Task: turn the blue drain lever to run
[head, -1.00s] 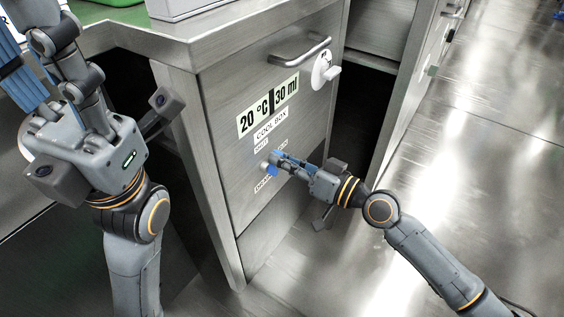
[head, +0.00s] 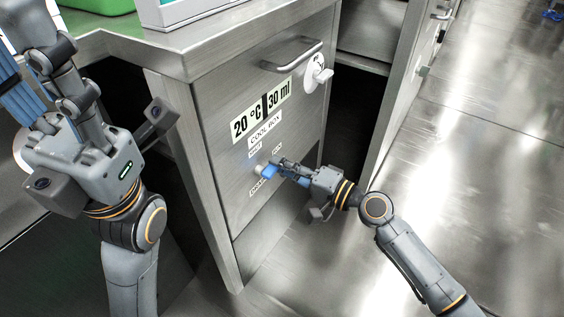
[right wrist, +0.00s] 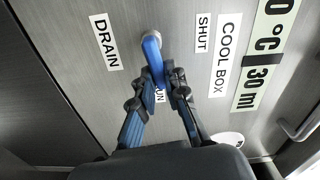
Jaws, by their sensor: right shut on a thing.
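The blue drain lever (right wrist: 151,58) runs from its round pale pivot down between my fingers in the right wrist view, pointing toward the partly hidden RUN label (right wrist: 159,96). In the head view the lever (head: 269,172) sits low on the steel cabinet front. My right gripper (right wrist: 163,78) is shut on the lever; it reaches in from the right in the head view (head: 277,168). The SHUT label (right wrist: 202,33) and DRAIN label (right wrist: 106,44) lie on either side of the pivot. My left gripper (head: 40,55) is raised at the far left, partly cut off, its opening unclear.
The COOL BOX label (head: 265,129) and the 20 °C 30 ml label (head: 261,111) are above the lever. Open floor (head: 480,170) lies to the right.

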